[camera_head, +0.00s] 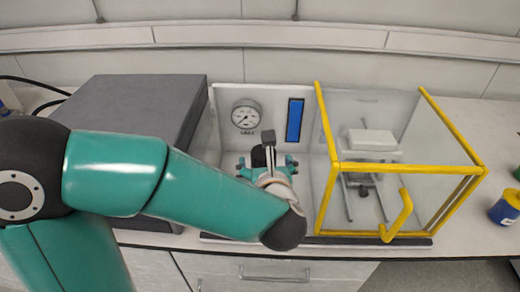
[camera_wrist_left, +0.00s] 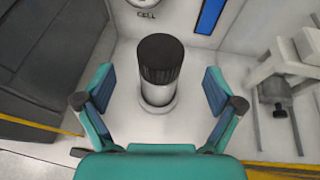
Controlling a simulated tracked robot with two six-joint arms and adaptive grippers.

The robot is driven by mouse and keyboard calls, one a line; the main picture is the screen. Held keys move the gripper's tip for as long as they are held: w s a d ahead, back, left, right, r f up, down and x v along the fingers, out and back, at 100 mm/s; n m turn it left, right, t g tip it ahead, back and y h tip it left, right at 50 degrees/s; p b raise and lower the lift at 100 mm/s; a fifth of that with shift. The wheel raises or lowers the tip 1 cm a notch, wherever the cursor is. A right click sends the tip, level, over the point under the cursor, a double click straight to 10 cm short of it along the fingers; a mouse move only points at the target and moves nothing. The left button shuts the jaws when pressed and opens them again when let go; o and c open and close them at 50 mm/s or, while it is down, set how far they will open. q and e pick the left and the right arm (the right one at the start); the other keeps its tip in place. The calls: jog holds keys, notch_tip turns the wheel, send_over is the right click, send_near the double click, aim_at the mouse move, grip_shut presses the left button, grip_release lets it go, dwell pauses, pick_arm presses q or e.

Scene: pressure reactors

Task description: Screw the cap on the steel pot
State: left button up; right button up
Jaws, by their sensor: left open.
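The steel pot (camera_wrist_left: 157,94) stands upright on the white floor of the open bay, in the left wrist view. A black ribbed cap (camera_wrist_left: 160,58) sits on its top; I cannot tell how tightly. My left gripper (camera_wrist_left: 158,92) is open, with one finger on each side of the pot and visible gaps between. In the head view, my left gripper (camera_head: 266,163) is in the open bay, and its wrist hides most of the pot. My right gripper is not in view.
A dark grey box (camera_head: 140,100) stands left of the bay. A yellow-framed clear enclosure (camera_head: 328,168) with a yellow handle (camera_head: 401,212) stands close on the right. A pressure gauge (camera_head: 246,114) and blue panel (camera_head: 295,120) are on the back wall. A blue-yellow container (camera_head: 506,207) is far right.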

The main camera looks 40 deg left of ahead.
aim_at(264, 154)
pick_arm(q)
jog(key=x, duration=0.6)
jog(key=shift+w+a+p, duration=0.1)
jog(key=shift+w+p, duration=0.1)
jog(key=shift+p, duration=0.1)
jog(key=c, duration=1.7)
jog(key=o, duration=1.1)
jog(key=c, duration=1.1)
jog(key=o, duration=1.7)
